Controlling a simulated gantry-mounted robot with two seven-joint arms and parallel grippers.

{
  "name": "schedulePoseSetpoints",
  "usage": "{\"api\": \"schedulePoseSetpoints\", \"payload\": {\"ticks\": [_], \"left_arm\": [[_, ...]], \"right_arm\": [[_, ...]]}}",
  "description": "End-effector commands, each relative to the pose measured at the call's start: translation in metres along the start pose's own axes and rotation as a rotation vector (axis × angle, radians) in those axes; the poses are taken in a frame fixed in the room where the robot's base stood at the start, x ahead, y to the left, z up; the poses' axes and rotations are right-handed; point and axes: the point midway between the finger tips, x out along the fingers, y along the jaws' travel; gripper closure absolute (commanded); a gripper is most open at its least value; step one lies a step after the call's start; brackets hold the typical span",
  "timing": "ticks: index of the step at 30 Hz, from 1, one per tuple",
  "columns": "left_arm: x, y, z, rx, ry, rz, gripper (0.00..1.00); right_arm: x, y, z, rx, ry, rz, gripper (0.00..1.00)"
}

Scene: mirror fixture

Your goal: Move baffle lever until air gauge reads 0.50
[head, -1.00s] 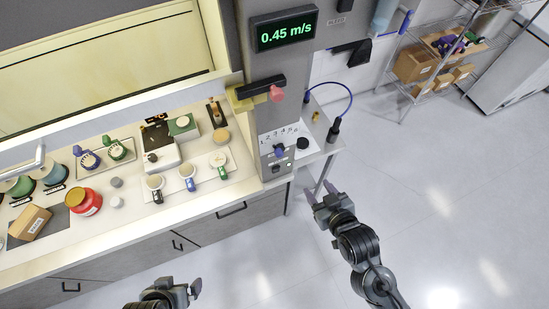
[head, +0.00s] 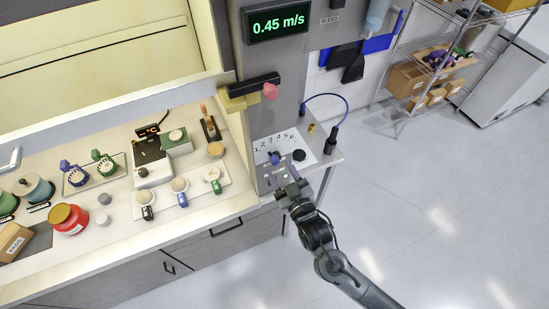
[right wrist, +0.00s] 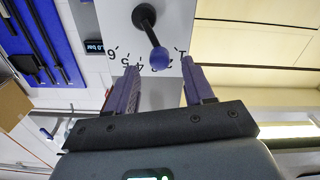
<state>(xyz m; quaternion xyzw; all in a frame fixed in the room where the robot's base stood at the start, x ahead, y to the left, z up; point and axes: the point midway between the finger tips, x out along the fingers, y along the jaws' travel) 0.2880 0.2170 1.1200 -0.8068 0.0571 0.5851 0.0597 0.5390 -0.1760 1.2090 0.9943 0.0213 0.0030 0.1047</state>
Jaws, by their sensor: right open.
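The air gauge (head: 276,24) is a black display reading 0.45 m/s in green on the grey column. Below it, a lever with a blue knob (head: 274,158) stands out from a white plate (head: 262,148) numbered 1 to 6. In the right wrist view, the lever is a black rod ending in a blue knob (right wrist: 159,58), near the middle of the numbers. My right gripper (head: 281,176) is open, just below the lever. In the right wrist view, its fingers (right wrist: 158,72) are on either side of the knob's line, with no contact visible. My left gripper is out of view.
A red knob (head: 270,91) sticks out from the column above the plate. Open floor (head: 430,220) lies to the right.

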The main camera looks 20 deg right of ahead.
Motion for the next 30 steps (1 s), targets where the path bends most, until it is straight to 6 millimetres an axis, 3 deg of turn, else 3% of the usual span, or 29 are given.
{"api": "schedulePoseSetpoints", "payload": {"ticks": [9, 22, 23, 30], "left_arm": [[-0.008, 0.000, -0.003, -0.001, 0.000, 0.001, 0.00], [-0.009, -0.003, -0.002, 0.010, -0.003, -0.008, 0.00], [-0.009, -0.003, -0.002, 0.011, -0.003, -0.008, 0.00], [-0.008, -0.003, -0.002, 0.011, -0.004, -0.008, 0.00]], "right_arm": [[0.039, 0.000, -0.001, 0.000, -0.001, 0.000, 0.48], [0.047, 0.000, 0.001, 0.000, -0.001, 0.000, 0.48], [0.047, 0.000, 0.001, 0.000, -0.001, 0.000, 0.49], [0.046, 0.000, 0.001, 0.000, -0.001, 0.000, 0.86]]}}
